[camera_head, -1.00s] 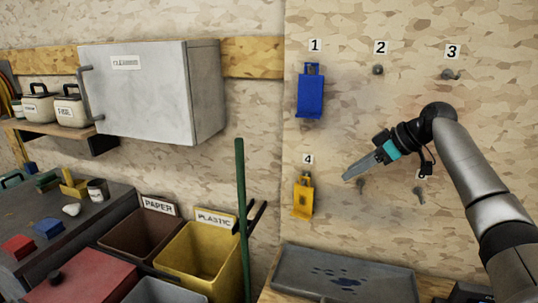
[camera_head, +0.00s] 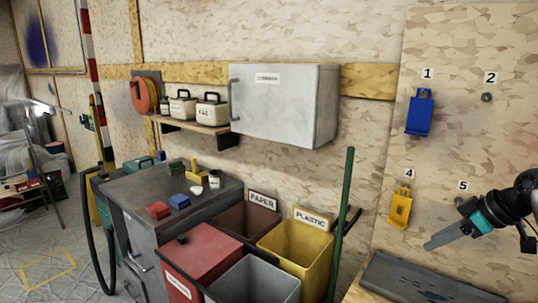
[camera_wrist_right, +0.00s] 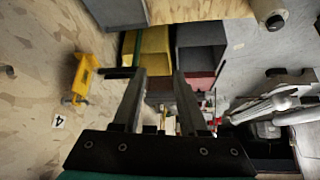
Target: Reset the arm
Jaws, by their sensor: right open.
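My right gripper (camera_head: 428,245) is at the right edge in the head view, its grey fingers pointing left and slightly down, beside the pegboard. In the right wrist view its two fingers (camera_wrist_right: 160,78) stand apart with nothing held between them. A yellow tag (camera_head: 400,208) hangs at hook 4, to the left of and above the fingertips, apart from them. The yellow tag also shows in the right wrist view (camera_wrist_right: 80,80). A blue tag (camera_head: 419,113) hangs at hook 1. My left gripper is not in view.
A grey tray (camera_head: 415,278) lies below the board. A yellow PLASTIC bin (camera_head: 295,262), a brown PAPER bin (camera_head: 245,226), a red bin (camera_head: 203,258) and a grey bin (camera_head: 255,282) stand left of it. A green pole (camera_head: 341,215) rises beside them. Open floor lies at far left.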

